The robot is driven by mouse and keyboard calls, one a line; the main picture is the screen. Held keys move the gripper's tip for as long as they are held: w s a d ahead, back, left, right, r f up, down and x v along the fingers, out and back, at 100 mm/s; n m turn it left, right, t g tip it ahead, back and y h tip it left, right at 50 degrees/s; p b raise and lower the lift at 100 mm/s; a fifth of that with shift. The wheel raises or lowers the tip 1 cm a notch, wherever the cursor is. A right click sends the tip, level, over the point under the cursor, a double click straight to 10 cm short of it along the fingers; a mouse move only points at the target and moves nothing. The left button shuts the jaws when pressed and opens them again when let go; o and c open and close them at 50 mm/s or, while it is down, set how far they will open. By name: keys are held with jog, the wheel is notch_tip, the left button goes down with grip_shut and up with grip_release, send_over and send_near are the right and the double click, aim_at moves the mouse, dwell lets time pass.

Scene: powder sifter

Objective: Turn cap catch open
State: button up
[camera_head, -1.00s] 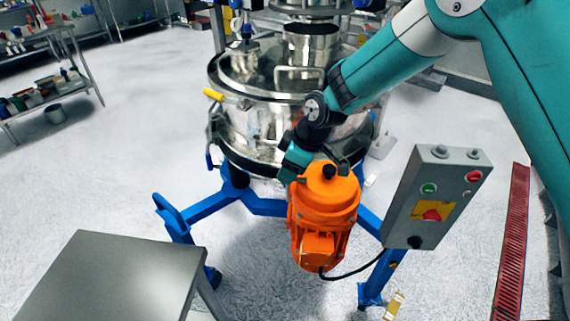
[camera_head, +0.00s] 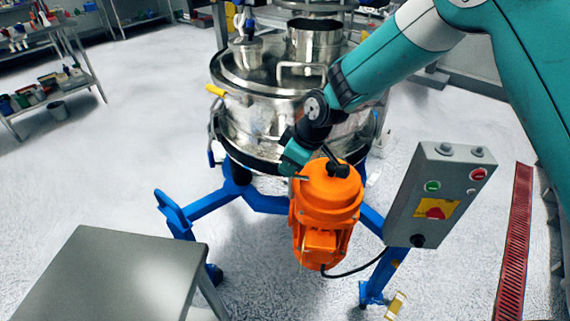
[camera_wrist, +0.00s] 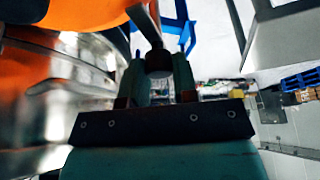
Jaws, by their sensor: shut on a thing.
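The steel sifter drum (camera_head: 250,120) stands on blue legs, with an orange motor (camera_head: 325,205) at its front. In the wrist view, a grey rod (camera_wrist: 146,22) with a dark cylindrical end (camera_wrist: 158,62) reaches between the fingers of my gripper (camera_wrist: 160,84). I take this to be the cap catch. My gripper is shut on its dark end. In the head view my gripper (camera_head: 332,163) is at the motor's top edge, beside the drum, and a dark piece shows there. The catch's mount is hidden, and its exact angle is unclear.
A grey control box (camera_head: 436,198) stands right of the motor, joined by a black cable (camera_head: 358,267). A grey table (camera_head: 110,270) is at front left. Open floor lies to the left.

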jog(key=m+t+b, duration=0.1)
jog(key=m, duration=0.2)
jog(key=shift+d+f+h, duration=0.1)
jog(key=shift+d+h, duration=0.1)
jog(key=shift+h, duration=0.2)
jog(key=m+t+h+b, duration=0.1)
jog(key=m, duration=0.4)
jog(key=shift+s, duration=0.1)
jog(key=m+h, duration=0.1)
jog(key=m, duration=0.1)
jog(key=m+h+b, duration=0.1)
jog(key=m, duration=0.1)
jog(key=shift+a+t, duration=0.15)
jog(key=shift+t, duration=0.15)
jog(key=shift+s+m+h+b, duration=0.1)
jog(key=shift+m+h+b, duration=0.55)
jog(key=shift+m, duration=1.55)
jog(key=shift+h, duration=0.25)
jog(key=shift+a, duration=0.1)
jog(key=o, duration=0.9)
